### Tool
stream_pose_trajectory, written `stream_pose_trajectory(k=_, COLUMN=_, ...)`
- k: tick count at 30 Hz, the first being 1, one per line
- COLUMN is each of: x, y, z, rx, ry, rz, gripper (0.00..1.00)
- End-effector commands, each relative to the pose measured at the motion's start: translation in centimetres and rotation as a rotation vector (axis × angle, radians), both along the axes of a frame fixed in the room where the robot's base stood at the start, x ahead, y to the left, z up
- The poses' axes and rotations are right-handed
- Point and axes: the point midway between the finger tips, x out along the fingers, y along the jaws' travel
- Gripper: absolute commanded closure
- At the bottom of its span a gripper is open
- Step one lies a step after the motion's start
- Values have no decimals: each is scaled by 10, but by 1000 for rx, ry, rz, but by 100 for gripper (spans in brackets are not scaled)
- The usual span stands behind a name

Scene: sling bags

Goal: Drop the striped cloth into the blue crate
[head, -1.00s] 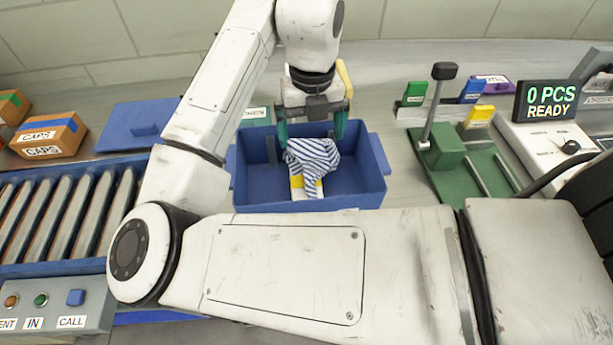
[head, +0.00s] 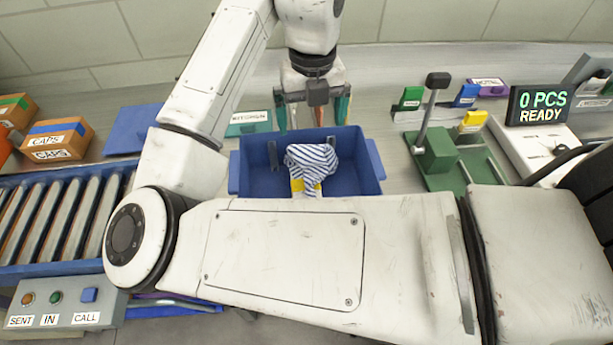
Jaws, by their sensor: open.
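The blue crate (head: 262,180) stands on the counter in the middle of the head view. The blue-and-white striped cloth (head: 312,160) lies bunched inside it, with a yellow patch showing near its lower left. My arm covers the crate's near side and the lower end of the cloth. My gripper (head: 313,118) is open and empty, above the crate's far rim and apart from the cloth. Its fingers point down, spread wide.
A green lever press (head: 440,155) and a display box (head: 540,104) reading "0 PCS READY" stand to the right. A blue panel (head: 130,128) lies behind the conveyor.

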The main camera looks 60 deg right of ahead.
Motion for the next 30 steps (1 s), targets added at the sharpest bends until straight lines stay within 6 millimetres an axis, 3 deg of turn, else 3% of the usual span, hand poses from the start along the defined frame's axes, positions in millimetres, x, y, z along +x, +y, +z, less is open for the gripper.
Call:
stream_pose_trajectory(k=11, x=1, y=0, z=8, rx=0, ry=-3, rz=0, gripper=0)
stream_pose_trajectory(k=24, x=1, y=0, z=84, rx=1, ry=-4, rz=0, gripper=0)
stream_pose_trajectory(k=30, x=1, y=0, z=104, rx=0, ry=-1, rz=1, gripper=0)
